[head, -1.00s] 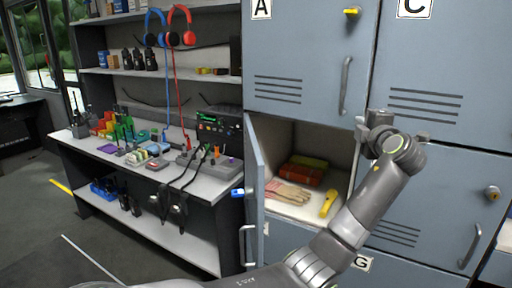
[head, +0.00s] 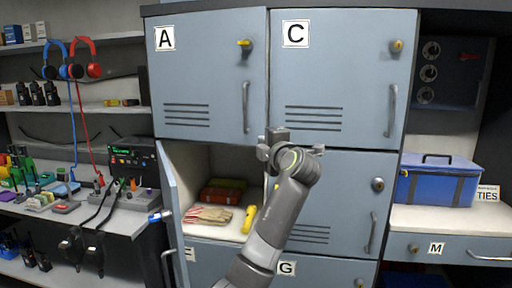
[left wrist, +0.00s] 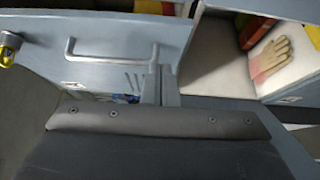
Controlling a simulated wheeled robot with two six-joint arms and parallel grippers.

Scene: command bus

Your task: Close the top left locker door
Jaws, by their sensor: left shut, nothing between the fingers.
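My right gripper is out of view.
The open locker holds gloves (head: 208,214), a red box (head: 220,195) and a yellow object (head: 249,218). A bench with radios (head: 130,165) stands left. A blue bag (head: 438,182) sits on a counter at right.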

